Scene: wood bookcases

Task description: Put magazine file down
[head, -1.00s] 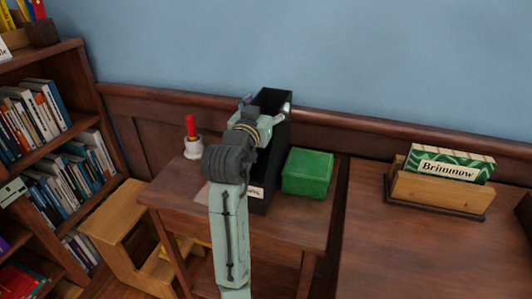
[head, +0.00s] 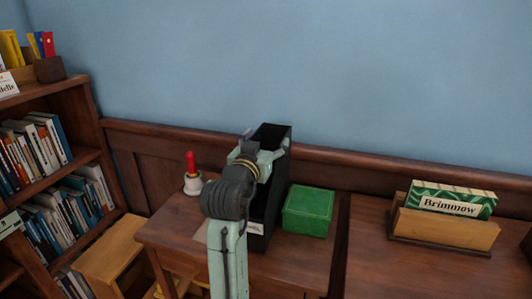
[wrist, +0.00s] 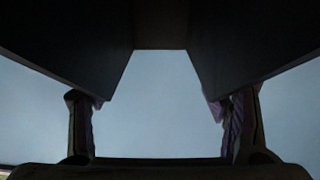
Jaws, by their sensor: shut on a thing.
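The black magazine file (head: 268,205) stands upright over the small wooden table (head: 310,256), with a white label low on its near face. My gripper (head: 265,153) is shut on it near its top. In the wrist view, my gripper's two fingers (wrist: 160,125) show at either side, with the file's dark walls (wrist: 60,45) above them. My arm hides part of the file's near side. I cannot tell whether its base touches the tabletop.
A green box (head: 308,211) sits close to the file's right. A white bell with a red handle (head: 192,175) stands to its left. A desk on the right holds a wooden card holder (head: 445,228). A bookcase (head: 85,163) and a wooden step stool (head: 110,255) are at left.

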